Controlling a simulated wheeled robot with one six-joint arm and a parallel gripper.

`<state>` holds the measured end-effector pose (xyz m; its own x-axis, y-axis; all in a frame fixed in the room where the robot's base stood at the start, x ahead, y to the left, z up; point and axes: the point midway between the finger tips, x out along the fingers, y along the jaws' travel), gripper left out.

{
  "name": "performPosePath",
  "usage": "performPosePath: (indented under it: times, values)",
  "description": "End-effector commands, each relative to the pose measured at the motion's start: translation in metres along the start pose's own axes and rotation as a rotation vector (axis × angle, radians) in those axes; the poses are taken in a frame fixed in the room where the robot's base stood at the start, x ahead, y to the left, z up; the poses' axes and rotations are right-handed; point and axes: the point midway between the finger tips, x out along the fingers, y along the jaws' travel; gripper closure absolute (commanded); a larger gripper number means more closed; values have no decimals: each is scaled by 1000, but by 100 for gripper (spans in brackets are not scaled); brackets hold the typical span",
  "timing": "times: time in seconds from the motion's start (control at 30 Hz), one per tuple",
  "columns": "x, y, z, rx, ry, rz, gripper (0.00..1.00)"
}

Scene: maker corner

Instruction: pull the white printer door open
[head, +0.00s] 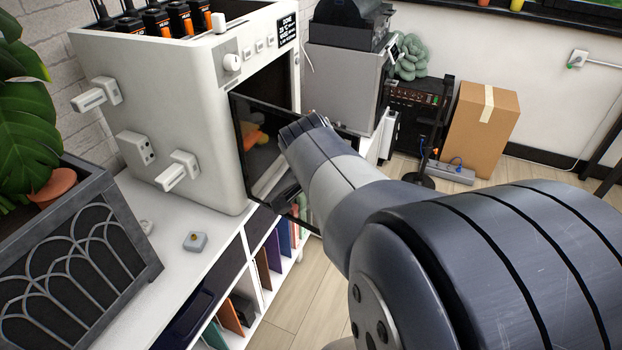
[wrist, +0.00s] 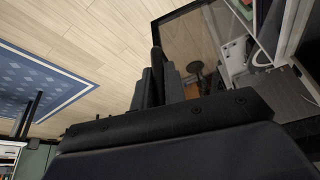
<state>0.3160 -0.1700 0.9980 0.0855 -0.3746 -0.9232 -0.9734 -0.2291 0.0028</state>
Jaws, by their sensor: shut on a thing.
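The white printer (head: 190,120) stands on a white shelf unit at the left in the head view. Its door, a dark-framed see-through panel (head: 250,128), stands swung out from the front, with the dark opening showing above it. My arm covers part of the door. In the wrist view the door's pane (wrist: 188,42) shows beyond my gripper (wrist: 158,88). The fingers are shut around a dark upright bar (wrist: 157,60) at the door's edge, seemingly its handle. In the head view my wrist hides the fingertips and the grip.
The white shelf top (head: 185,275) holds a small grey block (head: 195,241) and a dark planter (head: 75,270). A grey machine (head: 345,75) stands behind the door, with a cardboard box (head: 482,125) farther right. Wood floor (wrist: 85,50) lies open beside the door; a blue rug (wrist: 35,85) is farther off.

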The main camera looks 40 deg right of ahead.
Motion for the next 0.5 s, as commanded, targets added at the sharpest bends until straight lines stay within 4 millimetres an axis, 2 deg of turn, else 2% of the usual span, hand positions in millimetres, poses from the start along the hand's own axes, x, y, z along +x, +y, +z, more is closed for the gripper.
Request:
performPosePath:
  times: [0.23, 0.5]
  values:
    - [-8, 0, 19, -6, 0, 0, 100]
    - [-10, 0, 24, -6, -1, 1, 100]
